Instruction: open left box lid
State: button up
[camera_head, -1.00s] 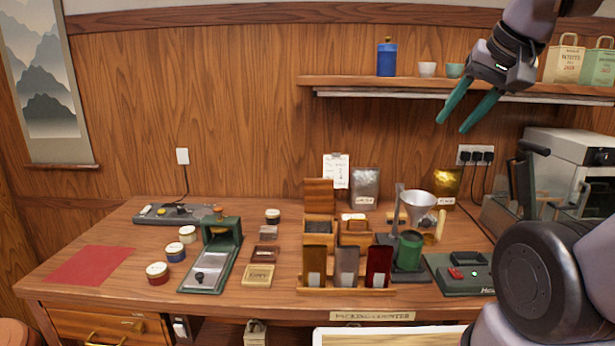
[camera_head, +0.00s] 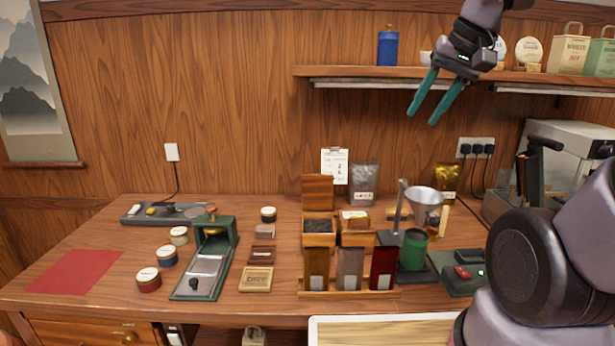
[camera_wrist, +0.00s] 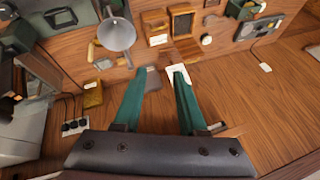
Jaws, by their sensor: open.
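The left box (camera_head: 319,240) is a small wooden box on the counter, with dark loose tea showing inside. Its lid (camera_head: 318,192) stands upright at the back, so the box is open. It also shows upside down in the wrist view (camera_wrist: 182,24). The right box (camera_head: 354,238) beside it has a pale label on top and looks closed. My gripper (camera_head: 423,113) is high above the counter, up and right of the boxes and in front of the shelf. Its teal fingers are apart and empty, also in the wrist view (camera_wrist: 160,74).
A rack with brown, grey and red packets (camera_head: 350,268) stands before the boxes. A funnel stand (camera_head: 425,205) and scale (camera_head: 462,272) are to the right. The wall shelf (camera_head: 340,72) is close to my gripper. A green press (camera_head: 212,255) stands left.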

jog(key=w+a+f+n+g+y, duration=0.35)
jog(key=w+a+f, duration=0.25)
jog(key=w, duration=0.3)
jog(key=n+g+y, duration=0.3)
jog(key=y, duration=0.6)
send_near(308, 176)
jog(key=w+a+r, duration=0.1)
notch_tip(308, 176, down, 5)
jog(key=w+d+m+y, duration=0.2)
jog(key=y, duration=0.1)
jog(key=a+t, duration=0.1)
jog(key=a, duration=0.9)
jog(key=shift+w+a, duration=0.2)
jog(key=shift+a, duration=0.2)
grip_shut()
